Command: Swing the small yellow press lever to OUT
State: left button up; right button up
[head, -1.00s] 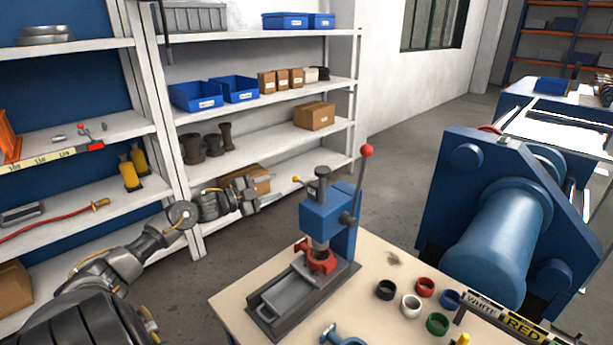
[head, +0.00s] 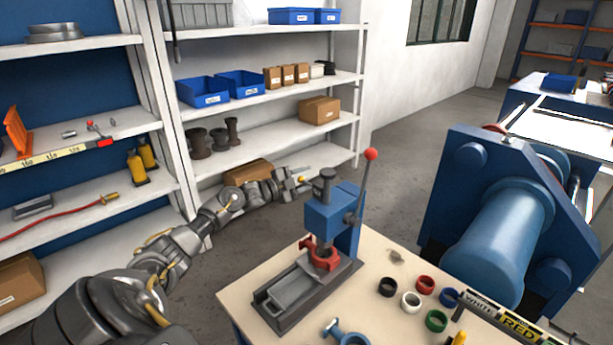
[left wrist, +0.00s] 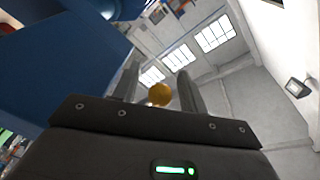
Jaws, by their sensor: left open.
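The blue arbor press (head: 322,218) stands upright on a bench, with a red clamp ring (head: 322,254) under its ram. The small yellow press lever shows as a yellow knob (head: 301,179) at the upper left of the press head; its stem is mostly hidden. My left gripper (head: 294,184) reaches in from the left, at the knob. In the left wrist view the yellow knob (left wrist: 160,94) appears between the two open fingers (left wrist: 158,88). I cannot tell whether either finger touches it. My right gripper is not in view.
A tall red-knobbed lever (head: 370,154) rises on the press's right side. Several coloured rings (head: 411,299) lie on the bench (head: 380,258). A large blue machine (head: 500,235) stands at right. White shelving (head: 268,97) is behind my left arm.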

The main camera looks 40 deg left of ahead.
pick_arm(q)
jog(key=shift+w, duration=0.1)
grip_shut()
dwell(0.3)
jog(key=shift+d, duration=0.1)
